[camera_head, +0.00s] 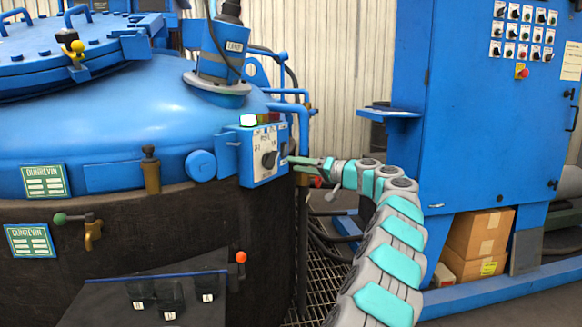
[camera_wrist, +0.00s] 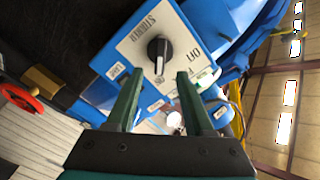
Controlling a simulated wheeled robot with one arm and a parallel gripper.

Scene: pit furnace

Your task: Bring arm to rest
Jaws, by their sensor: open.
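My gripper (camera_head: 302,161) is stretched out at the end of my grey and teal arm, in front of the small blue control box (camera_head: 262,171) on the side of the furnace (camera_head: 110,118). The knob (camera_wrist: 159,50) shows just beyond the fingertips, on a plate marked STIRRER and OFF. I cannot tell whether the fingers touch the box.
A tall blue control cabinet (camera_head: 480,110) stands to the right, with cardboard boxes (camera_head: 478,240) at its foot. A shelf with black cups (camera_head: 155,300) is at the lower left. A red valve wheel (camera_wrist: 20,98) shows in the wrist view. Floor grating (camera_head: 325,265) lies between furnace and cabinet.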

